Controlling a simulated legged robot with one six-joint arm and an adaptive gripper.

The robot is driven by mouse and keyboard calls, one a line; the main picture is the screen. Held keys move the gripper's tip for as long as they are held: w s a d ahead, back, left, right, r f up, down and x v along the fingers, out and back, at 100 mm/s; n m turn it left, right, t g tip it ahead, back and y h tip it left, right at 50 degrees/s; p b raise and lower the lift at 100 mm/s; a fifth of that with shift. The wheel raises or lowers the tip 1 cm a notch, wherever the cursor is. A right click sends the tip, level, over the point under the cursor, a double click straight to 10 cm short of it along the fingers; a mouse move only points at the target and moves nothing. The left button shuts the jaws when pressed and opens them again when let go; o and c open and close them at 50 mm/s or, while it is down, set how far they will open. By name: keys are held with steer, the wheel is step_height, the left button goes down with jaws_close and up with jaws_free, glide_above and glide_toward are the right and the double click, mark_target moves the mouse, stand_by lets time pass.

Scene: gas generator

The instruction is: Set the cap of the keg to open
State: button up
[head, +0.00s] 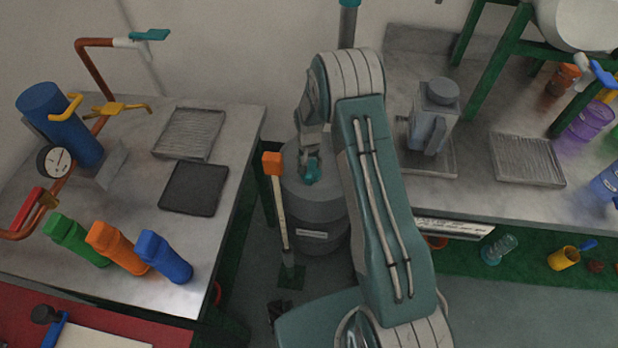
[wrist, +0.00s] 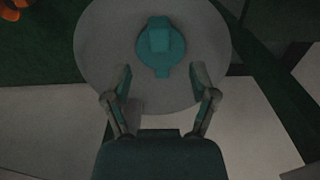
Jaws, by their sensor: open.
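The keg (head: 318,218) is a grey cylinder standing on the floor between two counters. Its top (wrist: 105,50) fills the upper middle of the wrist view as a grey disc. The teal cap (wrist: 161,47) sits on that top, round with a raised block in its middle. In the head view, my arm hides part of the keg, and a teal patch shows at the gripper end. My gripper (wrist: 160,85) is open and empty, its two fingers pointing toward the cap. The fingertips lie just below the cap in the picture, apart from it.
An orange-topped pole (head: 273,163) stands just left of the keg. The left counter (head: 231,190) holds bottles, pipes and a gauge. The right counter (head: 476,195) holds a grey machine (head: 430,125) and a tray. Floor shows below the keg.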

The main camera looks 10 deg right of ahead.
mark_target(309, 174)
step_height(309, 174, down, 8)
steer(key=shift+f, duration=0.25)
steer(key=c, duration=1)
